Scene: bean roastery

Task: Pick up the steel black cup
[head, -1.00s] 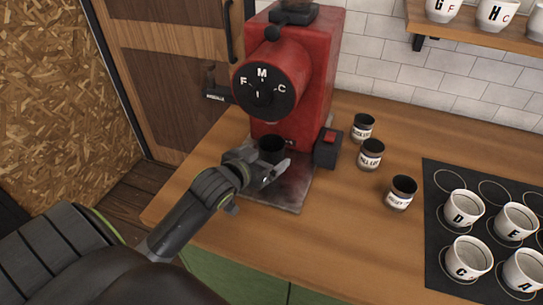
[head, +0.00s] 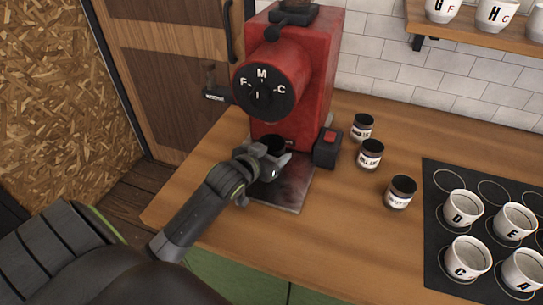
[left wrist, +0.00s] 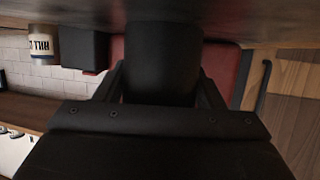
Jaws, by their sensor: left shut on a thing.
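The steel black cup (head: 273,147) stands at the front of the red grinder (head: 300,95), over its metal base plate (head: 290,195). My left gripper (head: 270,160) is shut on the cup, with its fingers on either side of it. In the left wrist view the dark cup (left wrist: 163,62) fills the space between the fingers (left wrist: 163,85). The gripper hides much of the cup's lower part in the head view, so I cannot tell whether it touches the plate. My right gripper is not in view.
A black switch box (head: 327,148) with a red button sits right of the plate. Several small labelled jars (head: 370,155) stand further right. White lettered cups (head: 462,207) stand on a black mat (head: 433,185). The front wooden counter (head: 330,235) is clear.

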